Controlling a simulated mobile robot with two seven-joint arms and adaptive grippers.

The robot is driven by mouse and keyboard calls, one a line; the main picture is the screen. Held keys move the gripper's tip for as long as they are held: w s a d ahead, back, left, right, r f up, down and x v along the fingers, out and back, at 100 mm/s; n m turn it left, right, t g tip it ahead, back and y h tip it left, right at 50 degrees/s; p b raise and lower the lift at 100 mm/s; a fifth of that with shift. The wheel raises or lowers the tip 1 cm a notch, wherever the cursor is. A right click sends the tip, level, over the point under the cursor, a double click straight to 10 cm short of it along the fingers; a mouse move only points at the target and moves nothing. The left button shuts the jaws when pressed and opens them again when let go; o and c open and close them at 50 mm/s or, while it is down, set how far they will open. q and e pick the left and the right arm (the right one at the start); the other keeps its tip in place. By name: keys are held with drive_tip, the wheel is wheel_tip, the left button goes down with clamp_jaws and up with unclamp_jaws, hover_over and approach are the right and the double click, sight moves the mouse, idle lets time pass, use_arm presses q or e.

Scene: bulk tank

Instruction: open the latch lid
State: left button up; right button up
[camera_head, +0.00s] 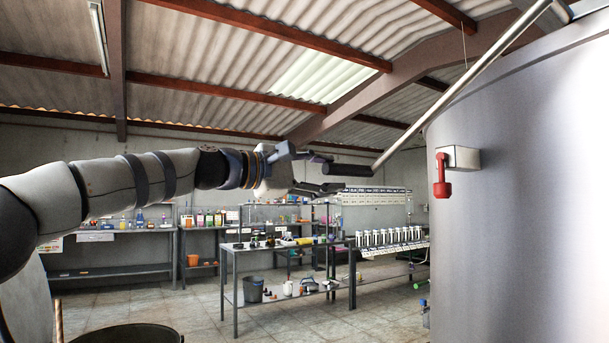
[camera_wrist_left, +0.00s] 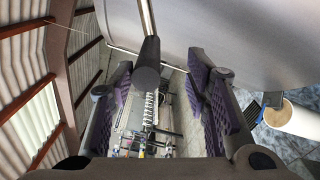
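The tank (camera_head: 530,200) is a large smooth metal cylinder at the right. A long metal bar (camera_head: 470,83) slants down from its top edge and ends in a dark cylindrical grip (camera_head: 348,170). The lid itself is not clearly visible. My left gripper (camera_head: 326,172) is open at the grip's end, one finger above and one below in the head view. In the left wrist view, the grip (camera_wrist_left: 147,78) points toward the camera between the spread fingers of my left gripper (camera_wrist_left: 163,75), with gaps on both sides. My right gripper is not in view.
A grey box with a red handle (camera_head: 441,180) sticks out of the tank's side. Shelving tables (camera_head: 285,245) with bottles and small items stand behind. A dark round container (camera_head: 128,335) is at the bottom left. Open tiled floor lies between.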

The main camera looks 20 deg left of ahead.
use_arm(q)
drive_tip(key=v, duration=0.5)
drive_tip(key=shift+s+a+f, duration=0.15)
drive_tip(key=shift+s+a, duration=0.1)
drive_tip(key=shift+s, duration=0.05)
